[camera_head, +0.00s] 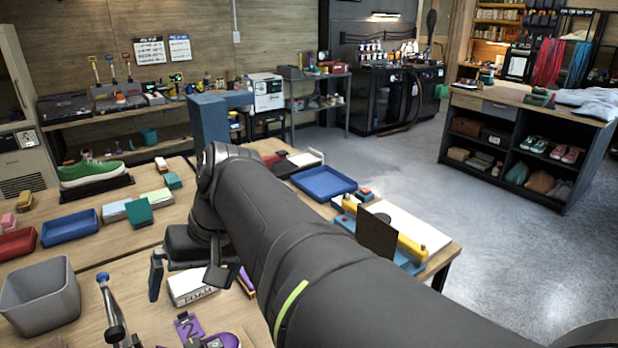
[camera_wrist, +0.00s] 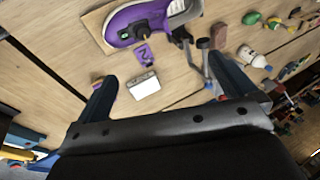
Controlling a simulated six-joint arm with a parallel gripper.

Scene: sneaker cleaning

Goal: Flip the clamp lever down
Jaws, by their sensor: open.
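In the wrist view, dark and metal clamp parts (camera_wrist: 187,42) show beside the purple sneaker (camera_wrist: 137,22); which part is the lever is hard to tell. The sneaker lies on a wooden board (camera_wrist: 97,22), and only a bit of it shows in the head view (camera_head: 222,341). My gripper (camera_head: 200,281) is open and empty, above the table and right of the lever. Its two blue fingers (camera_wrist: 165,78) are spread wide in the wrist view.
A white foam box (camera_wrist: 143,85) and a purple number tag (camera_head: 188,327) lie on the table near my gripper. A grey bin (camera_head: 40,297) stands left of the lever. Blue and red trays lie farther back. A white bottle (camera_wrist: 246,53) stands beyond the clamp.

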